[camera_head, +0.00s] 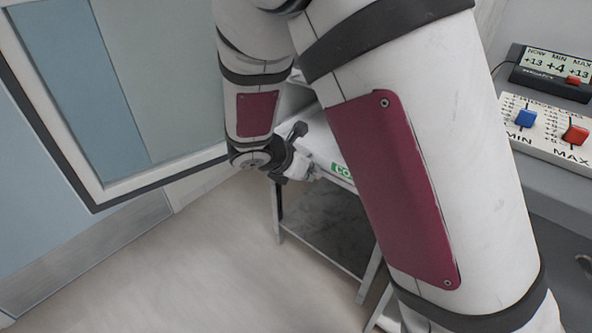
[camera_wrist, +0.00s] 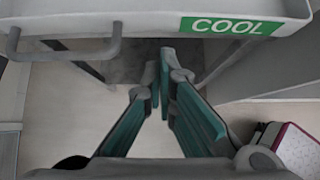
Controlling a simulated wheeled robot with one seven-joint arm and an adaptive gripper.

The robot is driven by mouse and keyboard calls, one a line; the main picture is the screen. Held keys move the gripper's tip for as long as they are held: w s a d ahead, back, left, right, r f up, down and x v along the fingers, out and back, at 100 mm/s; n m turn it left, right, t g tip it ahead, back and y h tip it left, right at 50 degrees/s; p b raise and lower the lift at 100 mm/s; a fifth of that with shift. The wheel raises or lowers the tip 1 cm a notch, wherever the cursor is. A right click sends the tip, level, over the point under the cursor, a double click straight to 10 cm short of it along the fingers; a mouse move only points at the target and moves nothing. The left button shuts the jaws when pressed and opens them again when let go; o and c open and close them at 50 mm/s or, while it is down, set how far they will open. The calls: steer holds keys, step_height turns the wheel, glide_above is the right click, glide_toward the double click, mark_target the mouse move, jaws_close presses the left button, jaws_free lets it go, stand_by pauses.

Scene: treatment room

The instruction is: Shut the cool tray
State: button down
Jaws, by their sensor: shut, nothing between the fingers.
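The cool tray is white, with a green COOL label; its front edge (camera_wrist: 155,27) spans the top of the wrist view. A grey bar handle (camera_wrist: 65,56) sticks out at the left of this front. In the head view the tray (camera_head: 322,148) is mostly hidden behind my arm, with only part of the green label showing. My gripper (camera_wrist: 163,68) is shut and empty, with its fingertips below the tray front in the picture, between handle and label. In the head view my gripper (camera_head: 311,172) is beside the tray. I cannot tell how far out the tray is.
A grey metal stand with a lower shelf (camera_head: 325,225) is under the tray. A temperature display (camera_head: 550,70) and a panel with a blue MIN and a red MAX slider (camera_head: 550,132) are on the counter at right. A framed door or window is at left; the floor (camera_head: 180,265) before it is clear.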

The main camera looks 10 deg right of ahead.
steer(key=shift+w+d+r, duration=0.15)
steer(key=shift+w+d, duration=0.75)
steer(key=shift+d, duration=0.3)
steer(key=w+d, duration=0.3)
steer(key=d, duration=0.2)
steer(key=w+d, duration=0.2)
steer(key=shift+w+d+r+p, duration=0.1)
steer(key=shift+w+d+p, duration=0.2)
steer(key=shift+d, duration=0.05)
